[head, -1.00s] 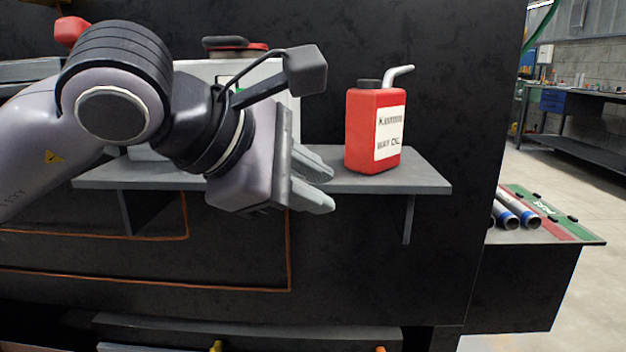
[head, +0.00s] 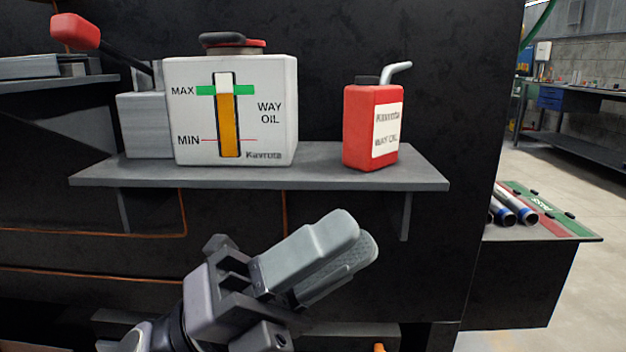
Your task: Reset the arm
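My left gripper (head: 352,240) is in the lower middle of the head view, below the shelf (head: 330,182) and in front of the dark machine panel. Its grey fingers point up and to the right. They overlap from this angle, but the textured inner pad of the rear finger shows, so it looks open. I see nothing between the fingers. My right gripper is not in view.
On the shelf stand a white way oil tank (head: 275,115), with amber oil up to near the MAX mark, and a red oil bottle (head: 362,130). A red-knobbed lever (head: 75,32) is at upper left. Pipes (head: 515,208) lie on a bench at right.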

